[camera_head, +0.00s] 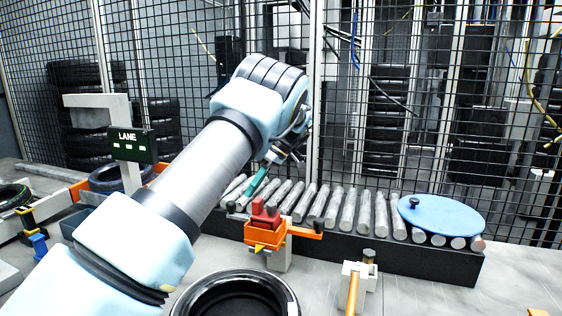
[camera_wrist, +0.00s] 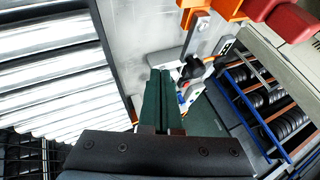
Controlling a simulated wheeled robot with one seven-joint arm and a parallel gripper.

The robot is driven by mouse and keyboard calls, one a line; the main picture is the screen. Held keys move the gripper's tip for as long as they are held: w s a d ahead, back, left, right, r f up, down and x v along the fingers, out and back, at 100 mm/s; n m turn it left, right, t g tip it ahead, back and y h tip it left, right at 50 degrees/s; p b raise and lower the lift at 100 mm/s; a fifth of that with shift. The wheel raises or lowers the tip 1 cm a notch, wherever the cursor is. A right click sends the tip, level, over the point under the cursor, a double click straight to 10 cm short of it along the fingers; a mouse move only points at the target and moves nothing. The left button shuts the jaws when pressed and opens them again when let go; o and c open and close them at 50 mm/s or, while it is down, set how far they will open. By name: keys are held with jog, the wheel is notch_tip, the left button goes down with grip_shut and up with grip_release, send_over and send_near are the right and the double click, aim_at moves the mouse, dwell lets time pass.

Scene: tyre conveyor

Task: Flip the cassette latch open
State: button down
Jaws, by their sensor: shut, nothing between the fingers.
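A red block (camera_head: 265,212) sits in an orange holder (camera_head: 300,231) on a pale post in front of the rollers. I cannot tell which part of it is the cassette latch. My gripper (camera_head: 246,198) points down just left of the red block, its green fingers together and empty. In the wrist view my gripper (camera_wrist: 160,72) is shut, with red parts (camera_wrist: 290,22) and orange parts (camera_wrist: 228,8) at the upper right, apart from the fingers. A black knob (camera_wrist: 191,70) on a pale bracket shows just right of the fingertips.
A roller conveyor (camera_head: 345,212) runs behind, with a blue disc (camera_head: 440,215) on its right end. A tyre (camera_head: 238,297) lies in front. A yellow bar (camera_head: 353,292) on a pale stand is at the right. A mesh fence closes the back.

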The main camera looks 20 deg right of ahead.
jog(key=b+v, duration=0.1)
jog(key=v, duration=0.8)
jog(key=shift+s+d+r, duration=0.2)
jog(key=shift+s+r, duration=0.05)
jog(key=shift+r, duration=0.05)
